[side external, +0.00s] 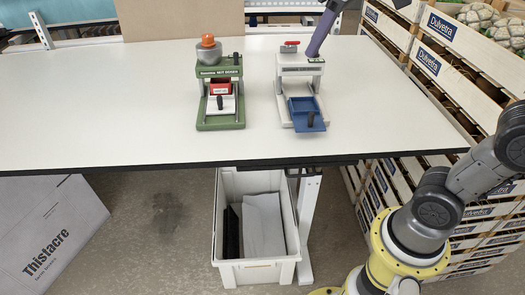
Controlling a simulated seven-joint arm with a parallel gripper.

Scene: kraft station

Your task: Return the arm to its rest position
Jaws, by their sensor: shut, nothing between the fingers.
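My arm rises from a yellow base at the lower right, and its grey links leave the picture at the right edge. I do not make out my gripper; no fingertips show clearly. A purple bar (320,35) slants up from the white device towards the top edge, where a dark grey part meets it. I cannot tell what that part is.
A green device (220,121) with an orange-knobbed grey top and a white device (290,73) with a blue tray (306,111) stand on the white table (120,110). Below are a grey-white bin (255,274) and a carton (45,235). Wooden crates (455,75) line the right.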

